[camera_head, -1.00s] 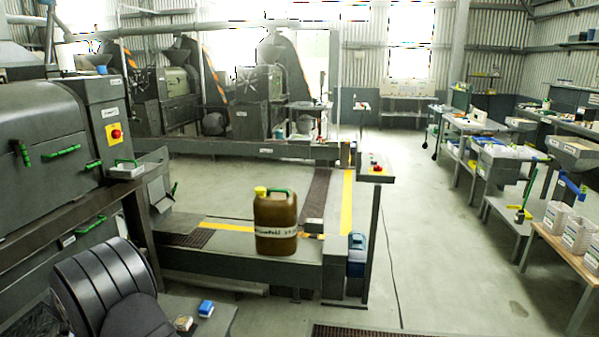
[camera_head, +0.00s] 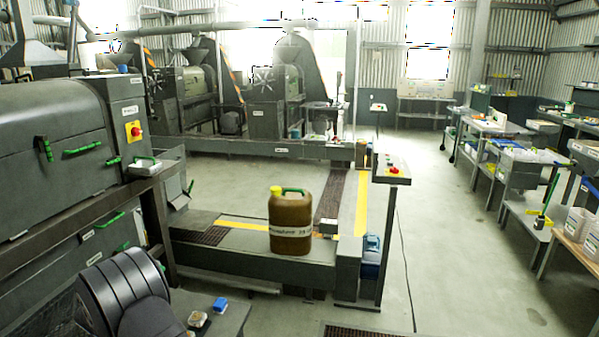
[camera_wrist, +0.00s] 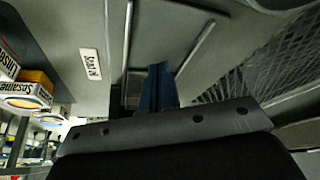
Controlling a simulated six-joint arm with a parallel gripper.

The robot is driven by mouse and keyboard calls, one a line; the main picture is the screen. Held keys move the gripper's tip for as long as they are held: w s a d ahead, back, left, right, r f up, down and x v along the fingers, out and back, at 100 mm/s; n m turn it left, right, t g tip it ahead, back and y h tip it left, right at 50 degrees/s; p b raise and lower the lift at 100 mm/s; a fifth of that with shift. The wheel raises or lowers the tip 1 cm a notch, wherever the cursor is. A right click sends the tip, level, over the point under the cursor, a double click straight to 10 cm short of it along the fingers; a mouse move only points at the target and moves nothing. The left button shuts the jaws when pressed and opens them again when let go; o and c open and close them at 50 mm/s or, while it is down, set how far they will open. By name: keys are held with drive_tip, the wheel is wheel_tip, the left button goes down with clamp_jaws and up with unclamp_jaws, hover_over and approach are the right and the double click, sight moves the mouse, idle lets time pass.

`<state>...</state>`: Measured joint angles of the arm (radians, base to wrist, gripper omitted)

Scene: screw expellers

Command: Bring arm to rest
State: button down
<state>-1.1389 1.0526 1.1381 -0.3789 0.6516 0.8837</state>
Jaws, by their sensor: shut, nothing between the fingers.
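My gripper (camera_wrist: 158,70) shows in the wrist view as narrow blue fingers close together, beyond a dark bolted plate at the bottom edge. The fingers are shut, with nothing seen between them. A grey surface with a white label (camera_wrist: 90,64) and two thin rods lies beyond them. Wire mesh (camera_wrist: 240,72) is to their right. In the head view I cannot make out my gripper.
A brown jerrycan (camera_head: 290,225) stands on a low grey platform. A control post (camera_head: 391,172) with a red button stands to its right. Grey presses (camera_head: 60,130) are at left and workbenches (camera_head: 510,165) at right.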

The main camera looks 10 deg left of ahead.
drive_tip(key=shift+s+r, duration=0.2)
drive_tip(key=shift+r, duration=0.15)
wheel_tip(320, 180, up, 6)
drive_tip(key=f, duration=0.4)
drive_tip(key=w+f, duration=0.1)
drive_tip(key=f, duration=0.2)
drive_tip(key=shift+w+r, duration=0.1)
drive_tip(key=shift+w, duration=0.05)
wheel_tip(320, 180, up, 4)
drive_tip(key=shift+r, duration=0.2)
drive_tip(key=shift+d+r+n, duration=0.1)
drive_tip(key=shift+r+n, duration=0.4)
drive_tip(key=shift+r, duration=0.05)
